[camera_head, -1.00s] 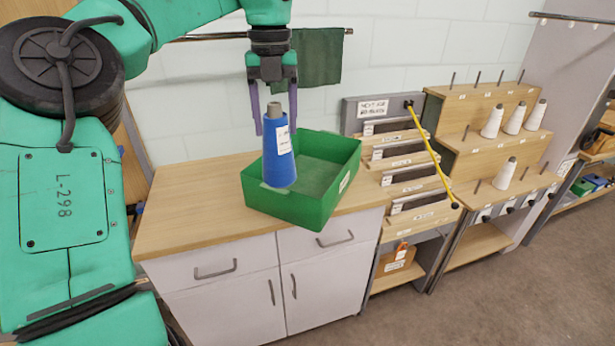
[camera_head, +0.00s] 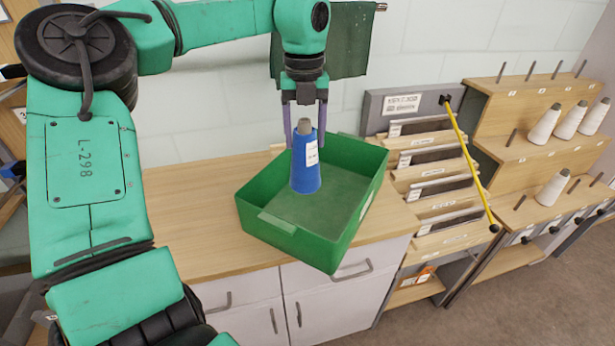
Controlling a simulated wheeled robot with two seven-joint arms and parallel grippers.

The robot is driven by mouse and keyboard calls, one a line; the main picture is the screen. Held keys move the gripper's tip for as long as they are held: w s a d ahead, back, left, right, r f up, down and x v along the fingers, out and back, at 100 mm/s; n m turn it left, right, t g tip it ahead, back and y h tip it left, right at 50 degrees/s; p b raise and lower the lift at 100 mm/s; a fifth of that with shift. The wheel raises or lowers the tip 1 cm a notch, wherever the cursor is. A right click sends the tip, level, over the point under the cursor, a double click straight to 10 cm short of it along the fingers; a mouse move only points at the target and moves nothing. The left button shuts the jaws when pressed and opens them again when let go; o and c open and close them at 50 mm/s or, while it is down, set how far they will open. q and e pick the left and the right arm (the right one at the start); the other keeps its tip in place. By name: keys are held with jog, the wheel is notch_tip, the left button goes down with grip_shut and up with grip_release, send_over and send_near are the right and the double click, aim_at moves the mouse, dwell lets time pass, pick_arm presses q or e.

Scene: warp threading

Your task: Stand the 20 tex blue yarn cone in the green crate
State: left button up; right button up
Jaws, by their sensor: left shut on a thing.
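The blue yarn cone (camera_head: 305,172), with a white label and a grey tip, is upright inside the walls of the green crate (camera_head: 291,238), toward its back left. I cannot tell whether its base touches the crate floor. My left gripper (camera_head: 305,140) comes down from above and is shut on the upper part of the cone, one finger on each side. The tex number on the label is too small to read. The crate is otherwise empty and stands on the wooden cabinet top (camera_head: 190,215). My right gripper is out of view.
A stepped rack (camera_head: 430,180) with a yellow rod (camera_head: 468,165) stands just right of the crate. Further right, a wooden peg stand (camera_head: 500,120) holds several white cones. A green cloth (camera_head: 345,45) hangs behind my gripper. The cabinet top left of the crate is clear.

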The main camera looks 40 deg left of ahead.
pick_arm(q)
notch_tip(320, 180, down, 12)
jog(key=shift+w+a, duration=0.3)
jog(key=shift+w, duration=0.1)
jog(key=o, duration=1.1)
jog(key=shift+o, duration=0.2)
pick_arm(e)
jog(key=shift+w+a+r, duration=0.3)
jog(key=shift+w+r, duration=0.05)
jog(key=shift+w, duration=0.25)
